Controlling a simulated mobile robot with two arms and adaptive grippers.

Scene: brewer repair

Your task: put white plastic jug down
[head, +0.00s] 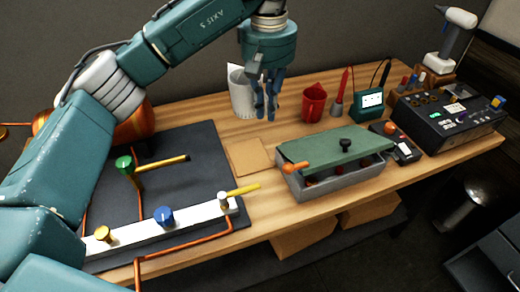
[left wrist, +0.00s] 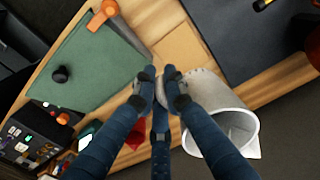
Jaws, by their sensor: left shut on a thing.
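The white plastic jug (head: 241,98) is upright near the back edge of the wooden bench in the head view. In the left wrist view the jug (left wrist: 205,92) shows its round open mouth, partly covered by a finger. My left gripper (head: 265,112) points down at the jug's right side, and its fingertips (left wrist: 162,77) close on a pale part beside the jug's wall. This part looks like the jug's handle, mostly hidden by the fingers. I cannot tell whether the jug's base touches the bench. My right gripper is not in view.
A red cup (head: 314,103) stands to the right of the gripper. A grey bin (head: 330,184) with a green lid (head: 330,147) is in front. A flat tan sheet (head: 248,156) and a dark mat (head: 190,145) with pipes and valves lie front left.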

